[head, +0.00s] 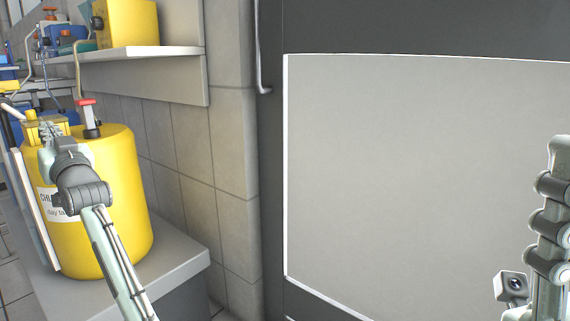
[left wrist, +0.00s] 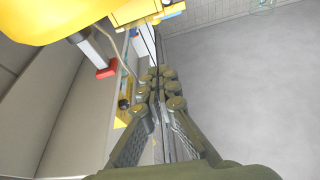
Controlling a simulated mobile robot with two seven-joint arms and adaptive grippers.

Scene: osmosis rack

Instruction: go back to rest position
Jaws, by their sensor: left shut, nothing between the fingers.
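My left gripper (head: 46,128) is at the left of the head view, in front of the upper part of a yellow day tank (head: 112,205). Whether it touches the tank is hard to tell. In the left wrist view its two fingers (left wrist: 160,80) are closed together with nothing between them. The tank also shows upside down at the top left of the left wrist view (left wrist: 50,15). My right arm shows at the right edge of the head view, but its gripper is not in view.
The tank stands on a grey ledge (head: 185,262) and has a red-handled valve (head: 87,103) on top. A shelf (head: 150,54) above carries a yellow container (head: 128,22). A dark-framed grey panel (head: 430,180) fills the right side. Pipes and blue equipment crowd the far left.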

